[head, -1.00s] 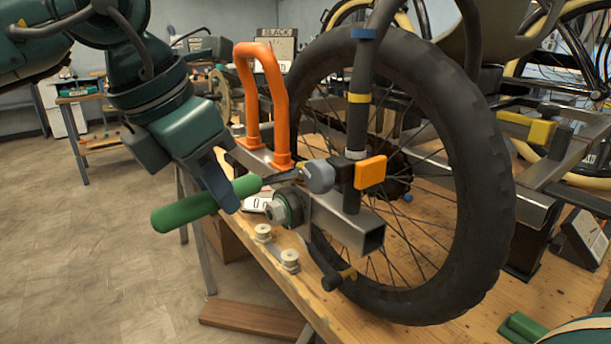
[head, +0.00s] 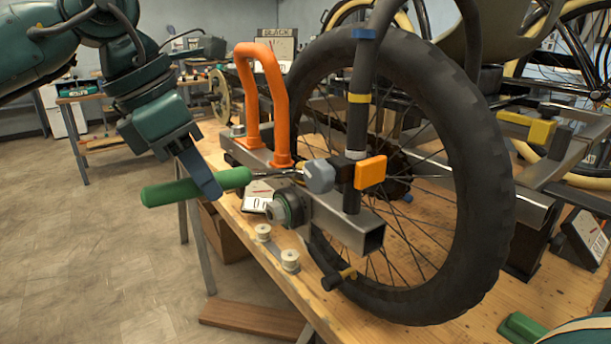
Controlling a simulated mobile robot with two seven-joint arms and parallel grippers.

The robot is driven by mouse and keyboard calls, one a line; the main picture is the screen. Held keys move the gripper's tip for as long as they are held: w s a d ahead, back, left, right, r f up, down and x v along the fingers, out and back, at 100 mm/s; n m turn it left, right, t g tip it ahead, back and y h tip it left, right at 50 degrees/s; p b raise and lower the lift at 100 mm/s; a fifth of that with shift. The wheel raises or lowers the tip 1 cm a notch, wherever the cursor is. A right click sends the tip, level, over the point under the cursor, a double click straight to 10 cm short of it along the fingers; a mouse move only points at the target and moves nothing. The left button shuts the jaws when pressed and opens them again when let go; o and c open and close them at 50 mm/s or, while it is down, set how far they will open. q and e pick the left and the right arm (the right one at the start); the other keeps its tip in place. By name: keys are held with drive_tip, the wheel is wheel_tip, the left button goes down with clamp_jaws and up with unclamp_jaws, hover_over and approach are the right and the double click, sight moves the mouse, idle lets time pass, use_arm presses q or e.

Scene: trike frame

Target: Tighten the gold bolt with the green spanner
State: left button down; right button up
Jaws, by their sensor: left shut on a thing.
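The green spanner's thick handle (head: 165,193) lies nearly level left of the bench, its right end a little higher. Its thin metal shank (head: 277,174) runs right towards a grey faceted knob (head: 319,176) by the wheel. My left gripper (head: 208,183) is shut on the handle from above, a blue finger crossing it. I cannot clearly make out the spanner's jaw or the gold bolt it may sit on. A small gold-coloured piece (head: 348,272) with a black end shows low by the spokes. My right gripper is out of view.
The tyre (head: 480,200) stands close on the right. An orange hoop (head: 242,75) rises behind the spanner. A steel tube (head: 350,232), silver hex nut (head: 272,212) and two pale spools (head: 263,232) lie below it. Open floor is at left.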

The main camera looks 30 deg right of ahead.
use_arm(q)
drive_tip(key=shift+w+d+r+m+g, duration=0.15)
drive_tip(key=shift+w+m+g, duration=0.35)
drive_tip(key=shift+w+m, duration=1.15)
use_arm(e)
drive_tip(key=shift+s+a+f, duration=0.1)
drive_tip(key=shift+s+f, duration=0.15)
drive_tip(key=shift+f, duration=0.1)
use_arm(q)
drive_tip(key=shift+w, duration=0.3)
drive_tip(key=shift+s+n, duration=0.1)
drive_tip(key=shift+n, duration=0.15)
drive_tip(key=shift+s+n+t, duration=0.6)
drive_tip(key=shift+s+n, duration=1)
drive_tip(key=shift+s, duration=0.35)
drive_tip(key=c, duration=1.8)
unclamp_jaws()
drive_tip(key=shift+s, duration=0.1)
clamp_jaws()
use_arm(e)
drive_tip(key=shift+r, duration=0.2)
